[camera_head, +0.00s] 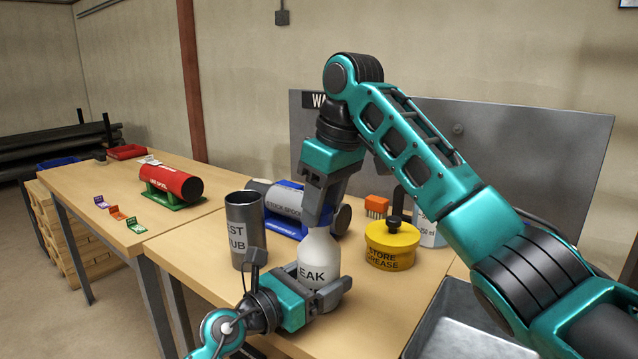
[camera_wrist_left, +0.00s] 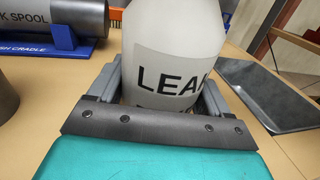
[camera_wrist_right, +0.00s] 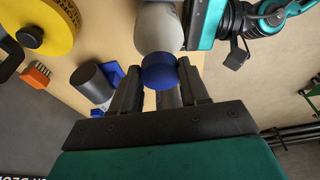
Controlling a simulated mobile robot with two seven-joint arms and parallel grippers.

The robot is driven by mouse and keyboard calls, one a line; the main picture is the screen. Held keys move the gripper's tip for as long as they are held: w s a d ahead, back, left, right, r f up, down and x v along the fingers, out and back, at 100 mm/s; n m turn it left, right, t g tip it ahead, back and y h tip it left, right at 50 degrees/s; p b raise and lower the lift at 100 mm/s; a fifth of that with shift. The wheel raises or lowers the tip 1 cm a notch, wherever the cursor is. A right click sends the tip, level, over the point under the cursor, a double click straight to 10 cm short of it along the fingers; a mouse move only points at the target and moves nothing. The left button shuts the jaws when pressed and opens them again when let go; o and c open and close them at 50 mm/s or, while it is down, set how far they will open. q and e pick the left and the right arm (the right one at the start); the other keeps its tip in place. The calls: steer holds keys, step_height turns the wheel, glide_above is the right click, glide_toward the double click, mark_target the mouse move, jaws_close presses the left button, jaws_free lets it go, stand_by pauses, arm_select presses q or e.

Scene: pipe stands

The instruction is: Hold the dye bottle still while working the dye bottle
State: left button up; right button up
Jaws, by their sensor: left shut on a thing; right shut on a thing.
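The dye bottle (camera_head: 319,254) is white with a label reading "LEAK" and stands upright on the table. It also shows in the left wrist view (camera_wrist_left: 172,45), where the lower part of the label is hidden. My left gripper (camera_head: 322,296) is shut on the bottle's body from the side, low down. My right gripper (camera_head: 318,212) comes down from above and is shut on the bottle's top. In the right wrist view its fingers hold the blue cap (camera_wrist_right: 159,71), with the white bottle (camera_wrist_right: 158,27) beyond it.
A grey tub (camera_head: 245,230) stands left of the bottle, and a grey spool in a blue cradle (camera_head: 285,222) behind it. A yellow grease pot (camera_head: 391,243) and orange brush (camera_head: 377,205) are to the right. A grey tray (camera_head: 465,325) lies front right. A red spool (camera_head: 172,182) lies on the far left table.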

steer(key=shift+v, duration=0.9)
steer(key=shift+a+r, duration=0.2)
steer(key=shift+r, duration=1.75)
arm_select(q)
steer(key=o, duration=1.1)
arm_select(e)
steer(key=shift+w, duration=0.1)
arm_select(q)
steer(key=v, duration=1.2)
steer(key=shift+s, duration=0.1)
